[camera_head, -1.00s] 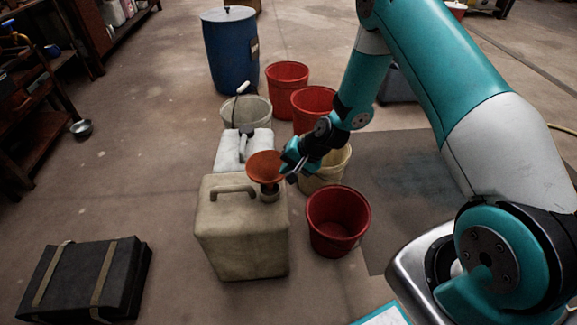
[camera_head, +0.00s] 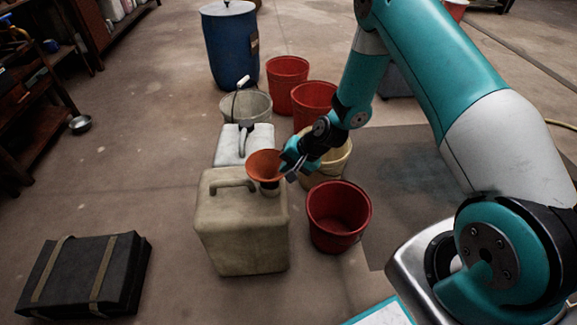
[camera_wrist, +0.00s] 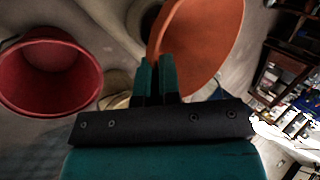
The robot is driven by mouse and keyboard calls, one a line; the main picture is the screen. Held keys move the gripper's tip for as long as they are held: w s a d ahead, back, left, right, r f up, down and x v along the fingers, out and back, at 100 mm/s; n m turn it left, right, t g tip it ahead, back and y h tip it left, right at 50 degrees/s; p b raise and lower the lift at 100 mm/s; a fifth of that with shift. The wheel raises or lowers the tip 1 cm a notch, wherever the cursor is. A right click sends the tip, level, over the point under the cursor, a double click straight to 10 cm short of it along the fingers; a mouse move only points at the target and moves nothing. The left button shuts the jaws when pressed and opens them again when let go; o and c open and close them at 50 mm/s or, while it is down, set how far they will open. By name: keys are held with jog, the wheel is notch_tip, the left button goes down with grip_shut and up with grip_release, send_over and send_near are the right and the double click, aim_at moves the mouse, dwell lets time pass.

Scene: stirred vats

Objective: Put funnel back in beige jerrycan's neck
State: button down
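The beige jerrycan (camera_head: 241,232) stands upright on the floor, its handle on top and its neck at the right rear of the top. The orange funnel (camera_head: 264,163) is directly over that neck in the head view, wide mouth up. Its lower end overlaps the dark neck area, and I cannot tell whether the stem is inside. My gripper (camera_head: 287,167) reaches in from the right and is shut on the funnel's rim. In the wrist view the two fingertips (camera_wrist: 156,62) are close together at the edge of the funnel (camera_wrist: 205,45).
A white jerrycan (camera_head: 230,152) stands just behind. A red bucket (camera_head: 338,228) is close on the right, with a cream bucket (camera_head: 330,172) behind it. More buckets and a blue drum (camera_head: 230,50) stand farther back. A black case (camera_head: 85,275) lies at front left; floor between is clear.

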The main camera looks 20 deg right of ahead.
jog(key=shift+f, duration=0.4)
jog(key=c, duration=1.2)
grip_release()
jog(key=shift+c, duration=0.2)
jog(key=p+v, duration=0.3)
jog(key=v, duration=1.4)
jog(key=s+a+r+n+g, duration=0.1)
jog(key=s+a+r+n, duration=0.25)
jog(key=a+r, duration=0.3)
jog(key=s+a+r+n+g, duration=0.25)
jog(key=a+r+n, duration=0.2)
jog(key=r, duration=0.35)
jog(key=s+a+r+n+h, duration=0.1)
jog(key=s+a+r+n, duration=0.2)
jog(key=s+r, duration=0.35)
jog(key=s+a+r+n+h, duration=0.1)
jog(key=s+a+r+n, duration=0.2)
jog(key=s, duration=0.7)
notch_tip(320, 180, up, 22)
jog(key=p, duration=2.2)
jog(key=shift+w+d+n+g+p, duration=0.2)
jog(key=shift+d+n+g+p, duration=0.15)
jog(key=shift+g, duration=0.1)
